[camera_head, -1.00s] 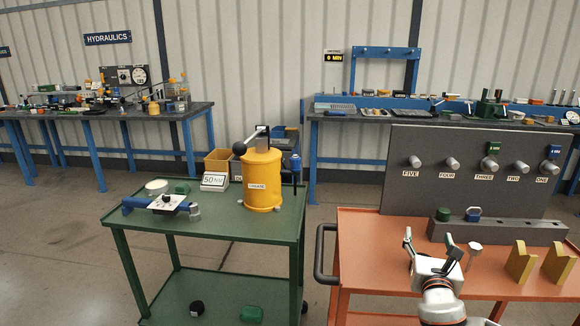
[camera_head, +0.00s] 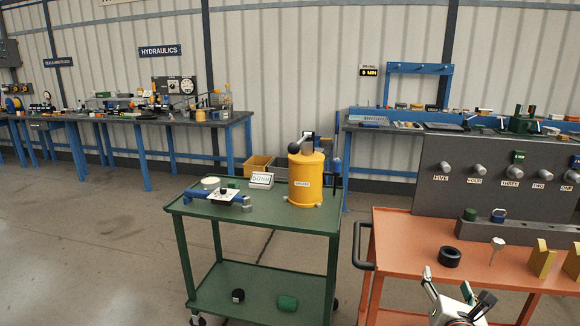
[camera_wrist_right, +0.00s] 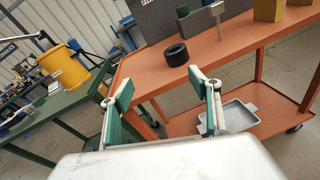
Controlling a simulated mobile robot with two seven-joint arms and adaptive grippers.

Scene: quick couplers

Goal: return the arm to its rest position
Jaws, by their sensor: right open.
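My right gripper (camera_head: 457,297) is at the bottom right of the head view, in front of the orange cart (camera_head: 400,247). Its two fingers stand apart with nothing between them. In the right wrist view the same gripper (camera_wrist_right: 163,100) shows green finger pads spread wide and empty. A black ring (camera_head: 450,257) lies on the cart top just beyond the gripper, apart from it; it also shows in the right wrist view (camera_wrist_right: 176,54). My left gripper is in neither view.
A grey panel (camera_head: 440,165) with numbered couplers stands at the back of the orange cart. Yellow blocks (camera_head: 543,258) stand at its right. A green cart (camera_head: 265,217) holds a yellow grease drum (camera_head: 306,178). Open floor (camera_head: 90,250) lies to the left.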

